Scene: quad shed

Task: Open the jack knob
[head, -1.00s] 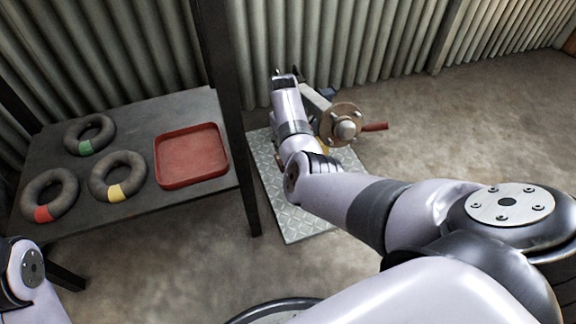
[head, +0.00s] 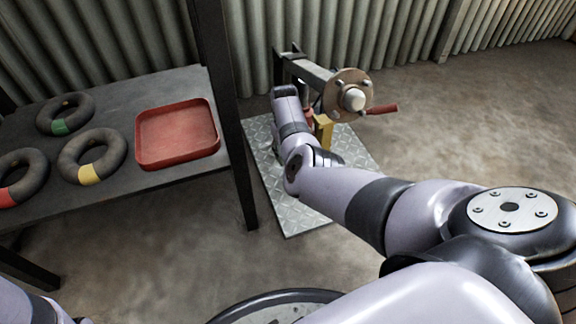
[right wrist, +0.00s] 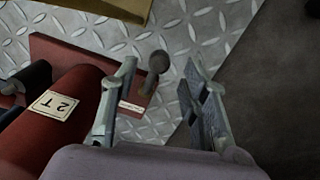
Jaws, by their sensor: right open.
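The red jack (right wrist: 60,115) with a "2 T" label lies at the left of the right wrist view, and a bit of it shows in the head view (head: 307,116). The dark round jack knob (right wrist: 158,62) stands on a short stem beside the red body. My right gripper (right wrist: 162,66) is open, its two fingers on either side of the knob in that view. I see no clear contact, and the depth between fingers and knob is hard to tell. In the head view my right wrist hides the gripper and the knob. My left gripper is out of view.
The jack stands on a tread plate (head: 290,205). A hub disc (head: 340,80) with a red handle (head: 382,109) and a yellow block (head: 323,132) are close by. A dark table (head: 120,90) holds a red tray (head: 178,152) and several rings. Floor is open at right.

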